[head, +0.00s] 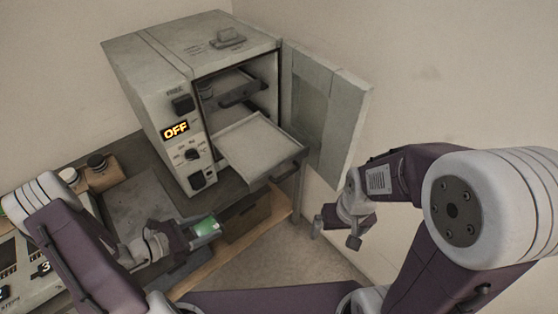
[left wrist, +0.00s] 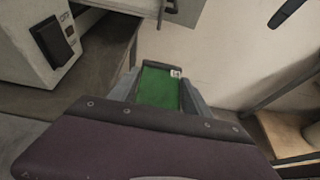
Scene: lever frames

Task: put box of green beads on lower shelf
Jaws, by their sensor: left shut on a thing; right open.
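The box of green beads (head: 207,226) is held in my left gripper (head: 203,230), in front of the oven-like cabinet (head: 150,90). In the left wrist view the green box (left wrist: 158,88) sits between the two grey fingers, with a small white label at its far end. The cabinet door (head: 325,110) stands open to the right. The lower shelf (head: 255,148) is pulled out and its visible top is bare. The upper shelf (head: 240,93) is further inside. My right gripper (head: 336,230) is open and empty, below the open door.
The cabinet display reads OFF. A wooden lower ledge (head: 262,226) runs under the bench. The open door and pulled-out shelf project into the space ahead.

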